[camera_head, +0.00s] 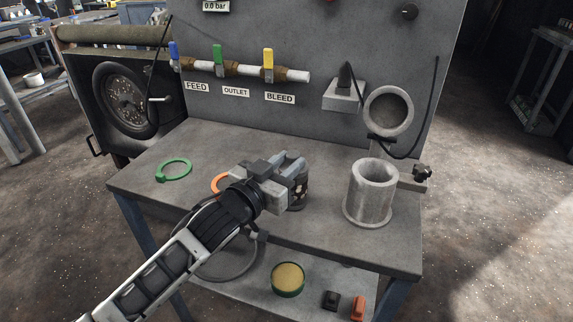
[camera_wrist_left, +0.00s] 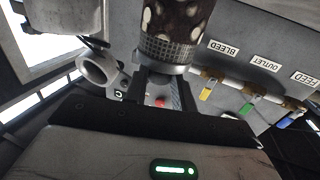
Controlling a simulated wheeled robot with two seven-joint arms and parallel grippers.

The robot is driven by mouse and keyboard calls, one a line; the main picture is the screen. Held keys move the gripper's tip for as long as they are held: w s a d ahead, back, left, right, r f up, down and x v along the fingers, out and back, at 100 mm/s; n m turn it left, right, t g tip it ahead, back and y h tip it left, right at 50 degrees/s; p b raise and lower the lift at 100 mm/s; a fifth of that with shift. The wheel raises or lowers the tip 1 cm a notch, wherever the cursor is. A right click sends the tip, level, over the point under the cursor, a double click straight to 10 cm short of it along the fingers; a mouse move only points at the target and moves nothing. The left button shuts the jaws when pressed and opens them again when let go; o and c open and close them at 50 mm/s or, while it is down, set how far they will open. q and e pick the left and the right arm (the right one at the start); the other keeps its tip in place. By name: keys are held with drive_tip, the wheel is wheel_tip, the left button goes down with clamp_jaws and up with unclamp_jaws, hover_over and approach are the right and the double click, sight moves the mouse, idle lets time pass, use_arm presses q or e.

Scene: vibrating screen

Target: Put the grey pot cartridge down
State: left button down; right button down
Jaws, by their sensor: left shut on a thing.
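The grey pot cartridge (camera_head: 301,190) is a short cylinder with a dark, pale-spotted surface. In the head view it is mostly hidden behind my left gripper (camera_head: 288,166). In the left wrist view the cartridge (camera_wrist_left: 172,48) shows a perforated grey band and a smooth grey rim. My left gripper (camera_wrist_left: 160,90) is shut on it at the rim end. The cartridge is over the middle of the grey bench (camera_head: 325,237); I cannot tell whether it touches the top. My right gripper is not in view.
An open grey pot (camera_head: 371,190) stands right of the cartridge, with a round lid (camera_head: 388,111) raised behind it. A green ring (camera_head: 174,170) and an orange ring (camera_head: 220,182) lie left. Valves (camera_head: 268,63) line the back panel. A round screen (camera_head: 287,278) sits on the lower shelf.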

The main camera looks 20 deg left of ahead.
use_arm(q)
drive_tip(key=shift+f, duration=0.1)
drive_tip(key=c, duration=1.1)
unclamp_jaws()
drive_tip(key=shift+f, duration=0.15)
drive_tip(key=shift+c, duration=0.2)
drive_tip(key=shift+r, duration=0.25)
drive_tip(key=b+v, duration=0.1)
drive_tip(key=v, duration=1)
drive_tip(key=s+d+f+g, duration=0.1)
drive_tip(key=s+f+g, duration=0.1)
drive_tip(key=s+f, duration=0.2)
drive_tip(key=s+d+f+g+y, duration=0.1)
drive_tip(key=s+f, duration=0.3)
drive_tip(key=f, duration=0.7)
drive_tip(key=s+d+f+n+g+y, duration=0.1)
drive_tip(key=s+d+f+g, duration=0.2)
drive_tip(key=s+f, duration=0.2)
wheel_tip(320, 180, down, 3)
drive_tip(key=shift+f+g, duration=0.2)
drive_tip(key=shift+g, duration=0.1)
